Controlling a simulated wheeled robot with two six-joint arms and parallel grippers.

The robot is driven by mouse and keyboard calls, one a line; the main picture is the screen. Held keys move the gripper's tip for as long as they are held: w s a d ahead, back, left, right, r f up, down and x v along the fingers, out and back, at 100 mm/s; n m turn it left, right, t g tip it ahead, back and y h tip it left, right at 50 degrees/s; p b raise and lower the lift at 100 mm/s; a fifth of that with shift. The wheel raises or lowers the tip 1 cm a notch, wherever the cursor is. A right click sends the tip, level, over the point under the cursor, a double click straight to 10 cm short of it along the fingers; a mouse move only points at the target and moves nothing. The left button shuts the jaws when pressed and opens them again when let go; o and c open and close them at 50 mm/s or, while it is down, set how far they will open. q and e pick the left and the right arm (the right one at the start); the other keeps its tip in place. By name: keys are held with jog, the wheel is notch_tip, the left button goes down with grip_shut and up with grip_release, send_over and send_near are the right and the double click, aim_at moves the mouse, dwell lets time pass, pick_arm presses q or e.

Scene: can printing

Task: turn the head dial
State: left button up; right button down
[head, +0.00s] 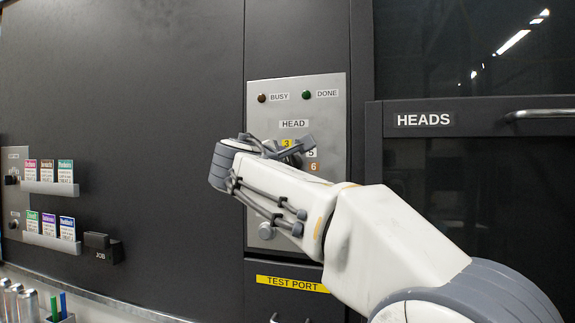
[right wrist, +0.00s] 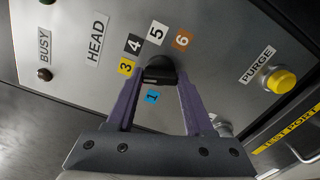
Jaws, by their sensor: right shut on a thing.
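The head dial (right wrist: 159,68) is a black knob on the grey metal panel (head: 330,95), ringed by coloured number labels 1, 3, 4, 5 and 6. In the right wrist view the purple fingers of my right gripper (right wrist: 161,80) stand on both sides of the knob and are shut on it. Which number the knob points at is not clear. My left gripper is not in view.
A yellow PURGE button (right wrist: 282,81) sits on the same panel. The BUSY lamp (head: 262,98) and green DONE lamp (head: 306,94) look unlit. A HEADS cabinet with a bar handle (head: 540,114) is at right. Card racks (head: 50,188) and a JOB holder (head: 103,248) are at left.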

jog(key=shift+c, duration=1.4)
grip_release()
jog(key=b+v, duration=0.3)
jog(key=v, duration=0.7)
jog(key=shift+s, duration=0.25)
